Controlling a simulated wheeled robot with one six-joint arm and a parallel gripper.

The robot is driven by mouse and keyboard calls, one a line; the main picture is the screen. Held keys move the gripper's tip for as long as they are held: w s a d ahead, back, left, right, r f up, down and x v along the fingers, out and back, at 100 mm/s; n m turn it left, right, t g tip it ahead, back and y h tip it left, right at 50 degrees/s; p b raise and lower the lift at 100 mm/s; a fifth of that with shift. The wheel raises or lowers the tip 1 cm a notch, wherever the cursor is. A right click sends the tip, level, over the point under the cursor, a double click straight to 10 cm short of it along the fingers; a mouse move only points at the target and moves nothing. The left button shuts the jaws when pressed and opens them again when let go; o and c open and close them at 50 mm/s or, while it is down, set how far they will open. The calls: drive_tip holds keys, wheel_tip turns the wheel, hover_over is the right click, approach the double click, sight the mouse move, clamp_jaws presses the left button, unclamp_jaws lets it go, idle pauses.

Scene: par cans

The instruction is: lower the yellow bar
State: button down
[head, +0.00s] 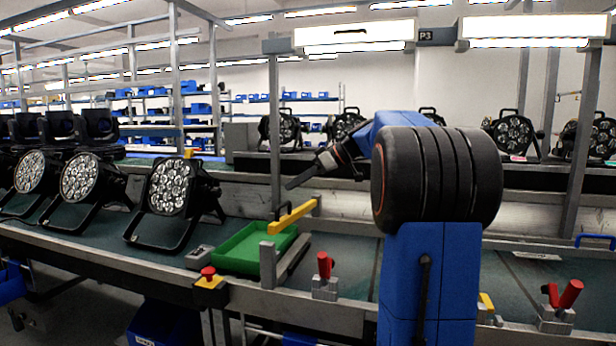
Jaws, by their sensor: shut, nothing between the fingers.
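The yellow bar (293,217) is at the middle of the head view, above the conveyor edge.
A green tray (248,262) lies left of the bar. A red button on a yellow box (209,277) and red-handled clamps (325,276) (562,302) line the front edge. Par cans (172,190) stand at left and along the back. A grey upright (275,130) rises behind the bar.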

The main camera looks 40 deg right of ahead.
sight(282, 219)
drive_tip(key=shift+w+a+f, duration=0.1)
drive_tip(key=shift+a+f, duration=0.1)
drive_tip(key=shift+f, duration=0.75)
drive_tip(key=shift+a+f, duration=0.2)
drive_tip(key=shift+f, duration=0.75)
drive_tip(key=shift+s+a+f, duration=0.15)
drive_tip(key=shift+a+f, duration=0.05)
drive_tip(key=shift+f, duration=0.65)
drive_tip(key=shift+s+a+f, duration=0.15)
drive_tip(key=shift+s+f, duration=0.05)
drive_tip(key=shift+f, duration=0.7)
drive_tip(key=shift+s+a+f, duration=0.15)
drive_tip(key=shift+a+f, duration=0.05)
drive_tip(key=shift+f, duration=0.65)
